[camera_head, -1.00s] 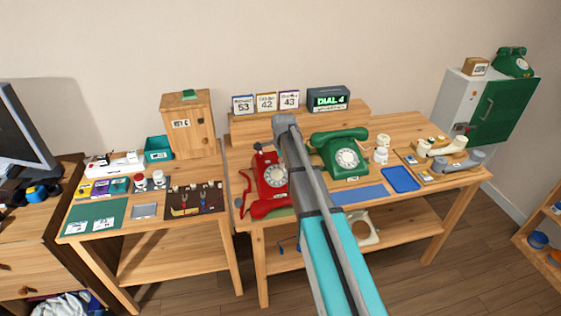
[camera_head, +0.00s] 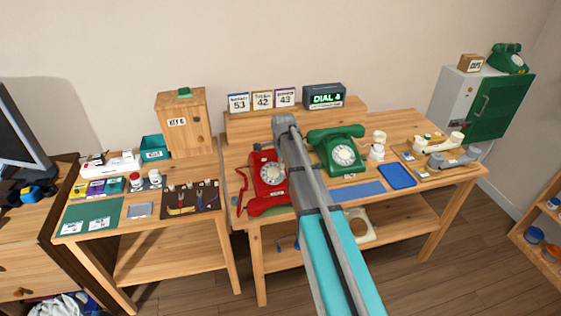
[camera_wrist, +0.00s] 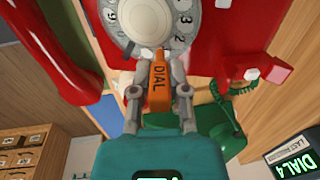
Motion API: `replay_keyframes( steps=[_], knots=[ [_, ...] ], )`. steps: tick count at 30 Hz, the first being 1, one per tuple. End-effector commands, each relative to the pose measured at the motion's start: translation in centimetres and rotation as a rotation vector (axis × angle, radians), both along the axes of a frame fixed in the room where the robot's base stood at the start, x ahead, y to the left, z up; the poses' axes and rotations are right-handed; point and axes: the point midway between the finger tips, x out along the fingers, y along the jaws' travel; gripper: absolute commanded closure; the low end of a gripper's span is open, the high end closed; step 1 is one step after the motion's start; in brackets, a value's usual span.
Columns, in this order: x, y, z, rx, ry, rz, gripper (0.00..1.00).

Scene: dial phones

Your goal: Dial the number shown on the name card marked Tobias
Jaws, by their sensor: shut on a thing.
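The red dial phone (camera_head: 267,198) stands on the middle table, partly behind my arm. In the wrist view its red body (camera_wrist: 237,35) and white dial (camera_wrist: 140,22) fill the top. My gripper (camera_wrist: 159,90) is shut on an orange stick marked DIAL (camera_wrist: 158,78). The stick's tip is at the dial's rim; I cannot tell whether it sits in a hole. Three name cards stand on the shelf: 53 (camera_head: 239,103), 42 (camera_head: 262,101) and 43 (camera_head: 285,98). The middle name looks like Tobias, but is blurred. The display (camera_head: 325,98) reads DIAL 4, clearer in the wrist view (camera_wrist: 295,165).
A green phone (camera_head: 338,155) stands just right of my arm. The left table holds a wooden box (camera_head: 182,125) and small tools (camera_head: 190,198).

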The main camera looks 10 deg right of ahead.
Motion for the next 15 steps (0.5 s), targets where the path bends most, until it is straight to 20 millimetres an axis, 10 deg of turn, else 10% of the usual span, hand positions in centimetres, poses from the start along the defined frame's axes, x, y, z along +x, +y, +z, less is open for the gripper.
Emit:
replay_keyframes(
  steps=[15],
  knots=[
    [-0.46, -0.08, -0.23, 0.0, 0.0, 0.0, 1.0]
  ],
)
